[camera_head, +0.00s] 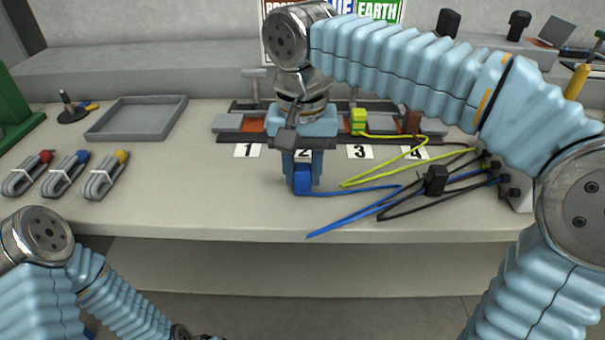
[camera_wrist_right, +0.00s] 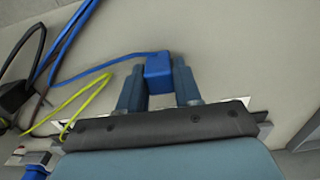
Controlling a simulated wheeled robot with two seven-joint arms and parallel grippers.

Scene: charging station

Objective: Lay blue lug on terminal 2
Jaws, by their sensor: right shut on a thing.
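My right gripper (camera_head: 303,184) points down in front of the terminal rail and is shut on the blue lug (camera_head: 303,177). The lug also shows between the two fingers in the right wrist view (camera_wrist_right: 158,72), with a blue cable (camera_head: 350,190) running off to the right in the head view. The label of terminal 2 (camera_head: 301,154) is just behind the gripper and partly covered. Terminal 2 itself is hidden by the gripper body. The lug is in front of the label, toward the bench's front edge. My left arm shows at lower left; its gripper is not visible.
A yellow-green lug (camera_head: 358,122) sits at terminal 3. Yellow and black cables cross the bench at right, with a black block (camera_head: 435,180) among them. A grey tray (camera_head: 138,119) and several coiled cables (camera_head: 65,178) are at left. The front middle-left bench is clear.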

